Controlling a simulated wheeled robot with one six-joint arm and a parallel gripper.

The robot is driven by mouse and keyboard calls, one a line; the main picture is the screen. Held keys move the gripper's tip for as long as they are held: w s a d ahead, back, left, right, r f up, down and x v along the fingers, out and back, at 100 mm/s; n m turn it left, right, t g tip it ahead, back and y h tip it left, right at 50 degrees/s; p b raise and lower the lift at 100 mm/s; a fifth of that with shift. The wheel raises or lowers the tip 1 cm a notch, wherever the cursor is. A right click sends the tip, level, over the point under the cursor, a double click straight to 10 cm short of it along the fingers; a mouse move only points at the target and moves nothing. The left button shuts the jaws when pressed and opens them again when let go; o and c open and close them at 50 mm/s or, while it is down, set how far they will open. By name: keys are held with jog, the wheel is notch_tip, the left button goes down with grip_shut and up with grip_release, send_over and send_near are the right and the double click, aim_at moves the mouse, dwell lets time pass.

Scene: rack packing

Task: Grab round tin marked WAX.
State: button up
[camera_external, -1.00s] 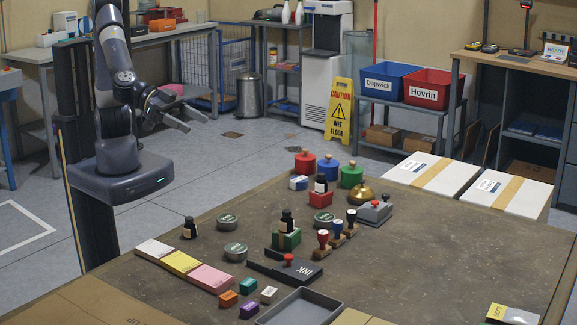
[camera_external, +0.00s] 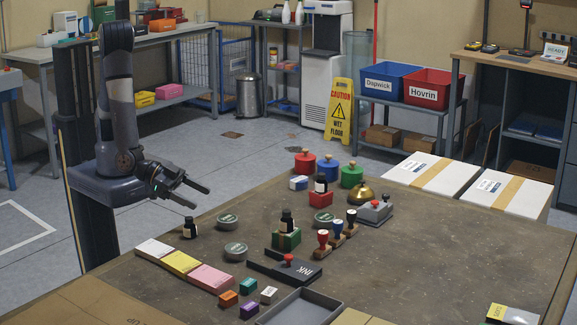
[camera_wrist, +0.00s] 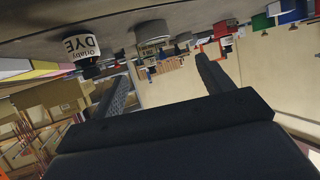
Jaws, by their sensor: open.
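Three low round grey tins with green labels stand on the brown table in the outside view: one at the back left (camera_external: 228,218), one nearer the front (camera_external: 235,250) and one farther right (camera_external: 323,217). Their lettering is too small to read, so I cannot tell which is marked WAX. My gripper (camera_external: 201,198) is open and empty, left of the tins and above table height near the left edge. In the wrist view, which is upside down, a grey round thing with a label (camera_wrist: 152,38) shows beyond the open fingers (camera_wrist: 160,68).
A dark bottle (camera_external: 190,229) stands just beside the back-left tin; the wrist view shows a bottle labelled DYE (camera_wrist: 80,48). Note pads (camera_external: 181,262) lie in front. Another bottle on a green block (camera_external: 287,240) and stamps (camera_external: 323,243) stand right. The table's right side is mostly clear.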

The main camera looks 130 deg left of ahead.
aim_at(227, 217)
jog(key=shift+w+a+f, duration=0.1)
jog(key=shift+w+f, duration=0.1)
jog(key=shift+f, duration=0.05)
jog(key=x, duration=0.5)
jog(key=shift+f, duration=0.1)
jog(key=shift+d+f+p+x, duration=0.1)
jog(key=shift+d+p+x, duration=0.1)
jog(key=shift+x, duration=0.7)
jog(key=shift+d+f+p+x, duration=0.1)
jog(key=shift+p+x, duration=0.05)
jog(key=shift+x, duration=0.7)
jog(key=shift+d+f+p+x, duration=0.1)
jog(key=shift+p+x, duration=0.1)
jog(key=shift+x, duration=0.7)
jog(key=c, duration=1.1)
jog(key=shift+o, duration=0.2)
